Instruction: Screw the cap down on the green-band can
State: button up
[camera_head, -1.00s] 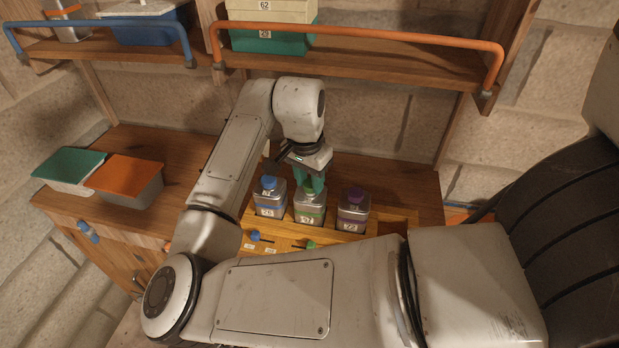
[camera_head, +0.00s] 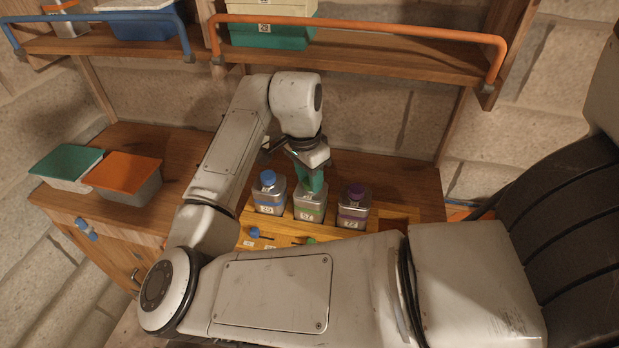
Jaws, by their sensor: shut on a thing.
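The green-band can (camera_head: 309,207) is a silver square can with a green band. It stands upright between a blue-band can and a purple-band can on the wooden bench. My gripper (camera_head: 312,182) points down over its top, with green fingers shut at the can's neck. The cap is hidden between the fingers, so how far down it sits cannot be seen.
The blue-capped can (camera_head: 270,197) stands close on the left and the purple-capped can (camera_head: 353,207) close on the right. Small blue-handled and green-handled parts lie in front. Lidded boxes (camera_head: 126,178) stand at the left. A shelf with an orange rail (camera_head: 370,31) hangs above.

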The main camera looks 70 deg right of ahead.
jog(key=m+b, duration=0.1)
jog(key=m, duration=0.3)
jog(key=shift+f, duration=0.15)
jog(key=m+b, duration=0.1)
jog(key=m, duration=0.3)
jog(key=shift+m+g+y+b, duration=0.3)
jog(key=shift+g+y, duration=0.1)
jog(key=m+b, duration=0.1)
jog(key=m, duration=0.3)
jog(key=shift+y, duration=0.3)
jog(key=m+b, duration=0.1)
jog(key=m, duration=0.2)
jog(key=shift+s+m, duration=0.1)
jog(key=shift+m, duration=0.3)
jog(key=o, duration=1.1)
jog(key=shift+c, duration=0.2)
